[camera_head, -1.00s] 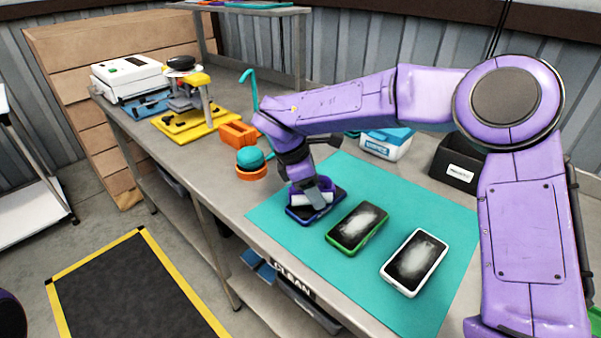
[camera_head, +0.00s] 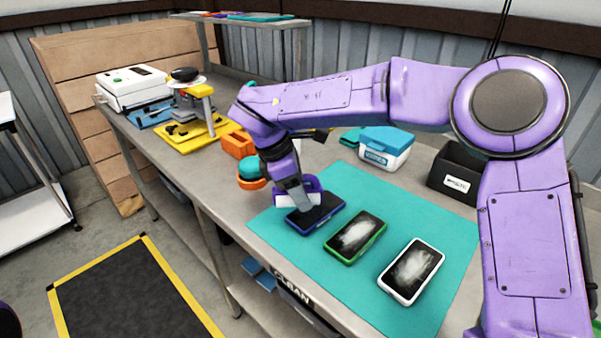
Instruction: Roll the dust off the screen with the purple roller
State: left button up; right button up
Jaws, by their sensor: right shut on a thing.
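My right gripper (camera_head: 302,202) is shut on the purple roller (camera_head: 312,184), whose white roll shows beside the fingers. The roller is at the left end of the blue-cased phone (camera_head: 325,213), low over or on its screen; I cannot tell if it touches. The visible part of that screen is dark, with no clear dust; the rest is hidden by the gripper and roller. The green-cased phone (camera_head: 355,237) and white-cased phone (camera_head: 411,271) each have a pale dusty smear on a dark screen. All three lie on the teal mat (camera_head: 405,218). My left gripper is not in view.
A blue-and-white tub (camera_head: 386,148) and a black box (camera_head: 455,172) stand behind the mat. An orange holder with a teal ball (camera_head: 250,170), an orange block (camera_head: 238,144) and a yellow fixture (camera_head: 192,134) stand to the left.

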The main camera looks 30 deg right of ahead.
jog(key=shift+r+p, duration=0.65)
jog(key=shift+r, duration=0.8)
jog(key=shift+f, duration=0.1)
